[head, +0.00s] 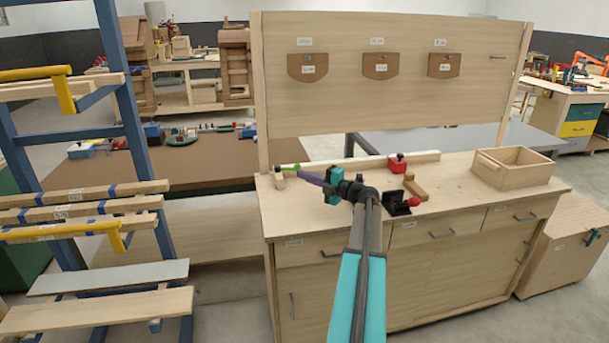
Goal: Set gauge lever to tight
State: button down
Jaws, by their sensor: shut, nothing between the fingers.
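My arm reaches over the workbench, and my gripper (299,173) points left at its back left corner. The gripper is shut and empty, with its purple part leading to the tip. A small green piece (290,167) shows at the tip, by a small wooden block (280,181) at the left end of the wooden fence; I cannot tell whether they touch. A black fixture with a red knob (414,201) stands right of my arm. No label shows which part is the gauge lever.
The workbench (455,190) has an open wooden box (513,167) at its right end and a small wooden piece (415,186) near the black fixture. An upright back panel (400,105) rises behind. A blue rack (122,115) with planks stands at the left.

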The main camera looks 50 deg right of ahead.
jog(key=shift+s+a+r, duration=0.2)
jog(key=shift+s+a, duration=1.15)
jog(key=shift+a, duration=0.05)
